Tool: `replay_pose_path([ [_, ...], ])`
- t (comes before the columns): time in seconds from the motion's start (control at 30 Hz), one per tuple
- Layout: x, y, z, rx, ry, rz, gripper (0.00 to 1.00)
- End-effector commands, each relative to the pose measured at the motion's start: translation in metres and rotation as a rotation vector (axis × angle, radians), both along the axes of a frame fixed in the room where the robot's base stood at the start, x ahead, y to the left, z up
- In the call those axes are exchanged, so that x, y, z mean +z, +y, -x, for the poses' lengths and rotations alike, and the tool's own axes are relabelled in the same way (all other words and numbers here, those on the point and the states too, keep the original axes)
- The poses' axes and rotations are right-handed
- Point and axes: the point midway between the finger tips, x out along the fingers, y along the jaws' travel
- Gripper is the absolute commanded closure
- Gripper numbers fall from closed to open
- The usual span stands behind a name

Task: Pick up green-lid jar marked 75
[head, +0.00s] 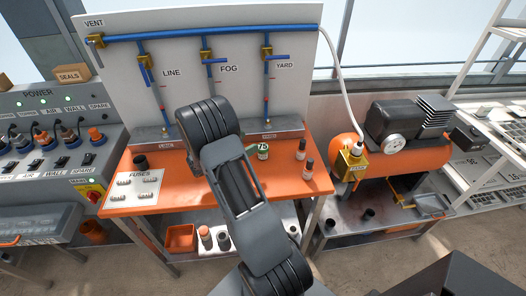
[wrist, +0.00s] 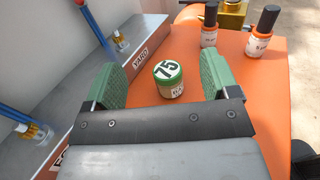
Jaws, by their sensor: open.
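The green-lid jar marked 75 (wrist: 168,80) stands upright on the orange bench top in the wrist view, with a white label on its side. It also shows in the head view (head: 263,152), just right of my arm. My gripper (wrist: 163,80) is open, with one green finger pad to the left of the jar and one to the right. The jar appears between the pads, nearer their tips, with gaps on both sides. I cannot tell whether the fingers are at the jar's height.
Two black-capped bottles (head: 308,169) (head: 301,149) stand right of the jar on the orange bench (head: 146,198). A metal trough marked YARD (wrist: 142,60) runs along the back, left of the jar in the wrist view. An orange compressor (head: 348,150) stands right of the bench.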

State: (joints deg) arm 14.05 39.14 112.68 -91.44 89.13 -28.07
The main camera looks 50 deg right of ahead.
Motion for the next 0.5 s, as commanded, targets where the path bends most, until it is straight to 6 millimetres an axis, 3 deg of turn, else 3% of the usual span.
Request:
replay_pose_path([
  [0.3,-0.058,-0.001,0.0,0.002,0.007,0.001,0.19],
  [0.4,-0.068,-0.002,0.001,0.001,0.005,0.001,0.19],
  [0.5,-0.065,-0.01,0.002,-0.001,0.002,0.002,0.19],
])
